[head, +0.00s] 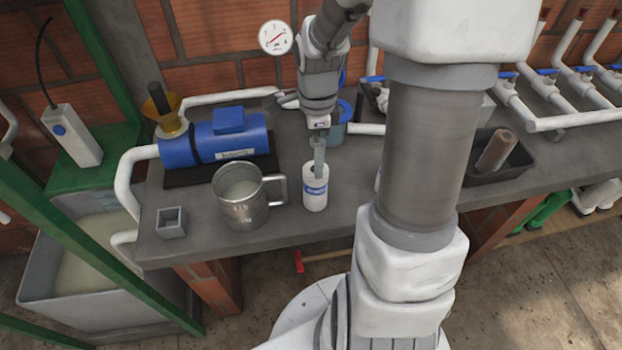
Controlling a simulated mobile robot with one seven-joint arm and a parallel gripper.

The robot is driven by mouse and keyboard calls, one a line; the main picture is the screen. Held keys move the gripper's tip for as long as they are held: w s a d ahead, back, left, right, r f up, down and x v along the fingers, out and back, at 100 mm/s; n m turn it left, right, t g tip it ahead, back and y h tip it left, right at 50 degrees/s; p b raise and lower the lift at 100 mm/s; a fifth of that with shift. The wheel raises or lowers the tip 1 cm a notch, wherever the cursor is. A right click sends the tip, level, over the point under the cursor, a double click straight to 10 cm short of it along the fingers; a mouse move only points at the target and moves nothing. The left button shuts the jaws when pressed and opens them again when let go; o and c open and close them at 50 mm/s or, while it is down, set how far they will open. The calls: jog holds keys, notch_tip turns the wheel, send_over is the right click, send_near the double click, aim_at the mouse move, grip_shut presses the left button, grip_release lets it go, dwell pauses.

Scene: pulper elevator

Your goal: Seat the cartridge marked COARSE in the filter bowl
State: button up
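A white cartridge (315,198) with a blue label band stands upright near the front edge of the grey bench. Its lettering is too small to read. My gripper (319,168) points down at the top of this cartridge, its fingers at or just above the top. The fingers are seen edge-on, so I cannot tell whether they grip it. A translucent blue-grey vessel (335,135) stands behind my gripper, partly hidden; it may be the filter bowl. A brown cylinder (496,150) leans in a dark tray (480,177) on the right.
A steel mug (240,212) stands left of the white cartridge, its handle close to it. A blue pump (215,142), a small grey square holder (171,222) and white pipes (560,122) also occupy the bench (285,228). My arm hides the bench between cartridge and tray.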

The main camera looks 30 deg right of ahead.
aim_at(315, 187)
jog(key=shift+f+b, duration=0.3)
jog(key=shift+f, duration=2.85)
grip_shut()
